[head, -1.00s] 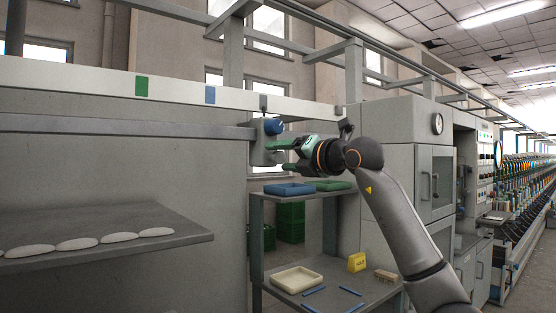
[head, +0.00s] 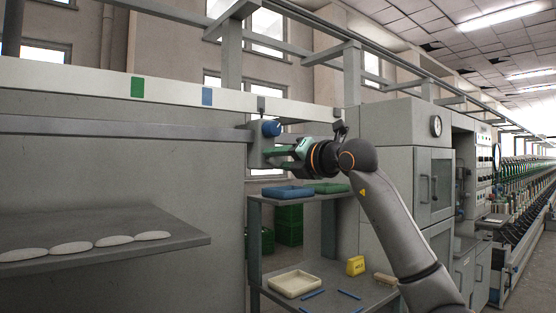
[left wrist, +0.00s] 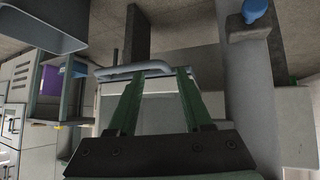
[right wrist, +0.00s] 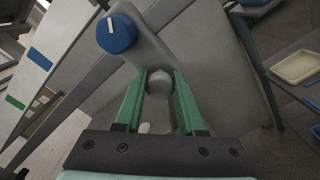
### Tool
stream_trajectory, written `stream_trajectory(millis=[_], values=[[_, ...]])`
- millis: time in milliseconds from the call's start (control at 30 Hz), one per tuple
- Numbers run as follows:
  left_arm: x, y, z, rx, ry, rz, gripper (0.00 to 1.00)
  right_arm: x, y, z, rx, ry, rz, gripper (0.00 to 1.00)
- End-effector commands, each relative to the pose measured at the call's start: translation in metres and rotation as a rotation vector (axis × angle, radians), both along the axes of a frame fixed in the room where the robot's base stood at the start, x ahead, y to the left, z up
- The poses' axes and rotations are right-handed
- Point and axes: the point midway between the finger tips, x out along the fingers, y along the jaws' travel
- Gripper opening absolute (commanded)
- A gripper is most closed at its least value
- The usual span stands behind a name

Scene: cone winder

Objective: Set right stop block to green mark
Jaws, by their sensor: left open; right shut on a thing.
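The right stop block (head: 256,152) is a grey block with a blue knob (head: 271,128) on top, at the right end of the grey rail (head: 120,126). The green mark (head: 137,87) is on the white strip well to its left. My right gripper (head: 271,155) is shut on the block's small grey grip; the right wrist view shows this round grip (right wrist: 160,83) between the green fingers, with the blue knob (right wrist: 116,33) beyond. My left gripper (left wrist: 155,75) is open in its wrist view, its fingers apart near a grey bar. It is not in the head view.
A blue mark (head: 207,96) on the white strip (head: 60,76) lies between the green mark and the block. A grey shelf (head: 120,220) with white pieces juts out at lower left. A stand with a blue tray (head: 288,192) and a cream tray (head: 294,284) is below my right gripper.

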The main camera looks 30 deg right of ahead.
Motion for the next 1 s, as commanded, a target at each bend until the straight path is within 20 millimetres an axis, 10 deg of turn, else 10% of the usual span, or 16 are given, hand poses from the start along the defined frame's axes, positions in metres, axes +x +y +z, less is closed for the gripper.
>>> stream_trajectory(millis=[167, 1000], values=[[0.0003, 0.0003, 0.0, 0.001, 0.0, 0.001, 0.5, 0.0, -0.0003, -0.0001, 0.0, 0.001, -0.001, 0.0], [0.0002, -0.0006, 0.0001, -0.001, -0.001, -0.001, 0.5, 0.0, -0.0006, -0.0002, 0.0, 0.001, -0.001, 0.0]])
